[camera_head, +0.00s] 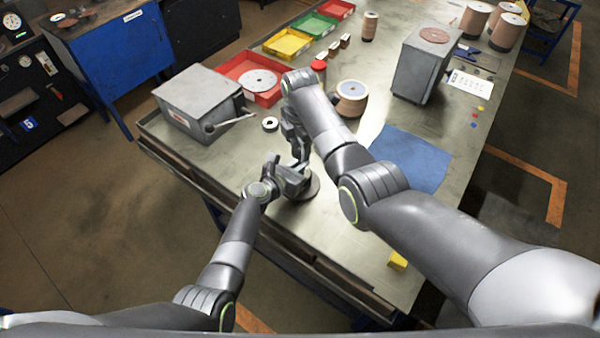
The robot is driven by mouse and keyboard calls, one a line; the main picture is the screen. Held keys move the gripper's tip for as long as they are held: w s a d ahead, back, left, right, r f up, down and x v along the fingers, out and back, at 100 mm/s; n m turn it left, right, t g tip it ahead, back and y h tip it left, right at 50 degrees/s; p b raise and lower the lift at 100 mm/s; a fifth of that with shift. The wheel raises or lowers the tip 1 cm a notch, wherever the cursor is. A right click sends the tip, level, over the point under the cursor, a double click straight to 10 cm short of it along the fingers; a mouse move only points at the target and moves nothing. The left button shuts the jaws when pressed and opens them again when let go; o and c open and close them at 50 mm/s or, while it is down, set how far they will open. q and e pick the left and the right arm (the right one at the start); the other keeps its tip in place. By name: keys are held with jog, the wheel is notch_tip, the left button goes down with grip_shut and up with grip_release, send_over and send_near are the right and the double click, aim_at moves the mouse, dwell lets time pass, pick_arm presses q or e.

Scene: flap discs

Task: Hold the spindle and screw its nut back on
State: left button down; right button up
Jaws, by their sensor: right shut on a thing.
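The spindle's round dark base (311,190) shows on the near part of the bench. Its upper part is mostly hidden by my grippers. My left gripper (299,181) is low beside the spindle; its fingers blend with it, so I cannot tell whether they are shut on it. My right gripper (300,165) points down just above the left one, over the spindle. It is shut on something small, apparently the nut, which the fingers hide. I cannot see whether the nut touches the thread.
A grey box with a lever (198,105), a small ring (270,124) and a red tray with a disc (267,97) stand behind. A disc stack (351,98) and grey machine (424,68) are right of them. A blue mat (412,155) lies right, with a yellow block (397,261) near the front edge.

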jog(key=m, duration=2.2)
jog(key=o, duration=1.2)
notch_tip(320, 180, up, 12)
jog(key=shift+f, duration=0.1)
